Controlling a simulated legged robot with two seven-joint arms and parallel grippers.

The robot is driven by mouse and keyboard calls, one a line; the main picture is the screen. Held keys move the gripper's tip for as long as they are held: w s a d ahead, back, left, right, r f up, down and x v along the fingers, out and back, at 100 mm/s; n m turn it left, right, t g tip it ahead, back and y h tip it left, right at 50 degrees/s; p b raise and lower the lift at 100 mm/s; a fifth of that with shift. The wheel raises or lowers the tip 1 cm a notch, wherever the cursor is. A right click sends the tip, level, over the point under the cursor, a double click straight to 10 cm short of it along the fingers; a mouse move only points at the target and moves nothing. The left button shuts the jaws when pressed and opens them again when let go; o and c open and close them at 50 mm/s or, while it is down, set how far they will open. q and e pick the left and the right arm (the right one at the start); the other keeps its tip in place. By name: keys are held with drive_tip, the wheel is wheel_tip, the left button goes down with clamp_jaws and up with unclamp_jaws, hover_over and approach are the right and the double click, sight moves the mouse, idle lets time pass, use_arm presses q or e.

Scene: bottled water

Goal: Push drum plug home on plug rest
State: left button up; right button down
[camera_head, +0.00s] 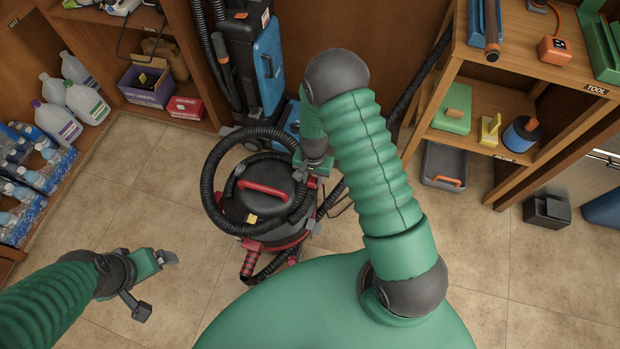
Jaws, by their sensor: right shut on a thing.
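A black drum vacuum (240,207) with a red handle (263,190) stands on the floor in the middle of the head view. A black hose loops around its top. My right gripper (300,163) is at the drum's upper right edge, beside the hose. It is shut on a small dark piece that I take to be the drum plug; the piece is too small and too covered to make out. A small yellow part (252,218) sits at the drum's front. I cannot pick out the plug rest. My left gripper (157,287) is open and empty above the floor at lower left.
A blue and black upright machine (266,60) stands just behind the drum. White jugs (88,101) and water bottles (40,180) stand at left. A wooden shelf (540,72) with tools is at right, with a grey bin (444,166) below. The tiled floor at left of the drum is clear.

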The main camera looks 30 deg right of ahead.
sight(311, 181)
drive_tip(key=shift+f+b, duration=0.35)
drive_tip(key=shift+f, duration=0.75)
drive_tip(key=shift+a+b, duration=0.25)
drive_tip(key=shift+b, duration=0.05)
drive_tip(key=shift+a+r, duration=0.2)
drive_tip(key=shift+a, duration=0.05)
drive_tip(key=shift+d+f, duration=0.15)
drive_tip(key=shift+d, duration=0.4)
use_arm(q)
drive_tip(key=shift+a+f, duration=0.1)
drive_tip(key=shift+f, duration=0.8)
use_arm(e)
drive_tip(key=shift+a, duration=0.1)
use_arm(q)
drive_tip(key=shift+a+p, duration=0.2)
drive_tip(key=shift+p, duration=0.1)
use_arm(e)
drive_tip(key=shift+a, duration=0.15)
use_arm(q)
drive_tip(key=shift+d+r, duration=0.15)
drive_tip(key=shift+r, duration=0.1)
drive_tip(key=shift+r, duration=0.1)
use_arm(e)
drive_tip(key=shift+a+f, duration=0.1)
drive_tip(key=shift+f, duration=0.4)
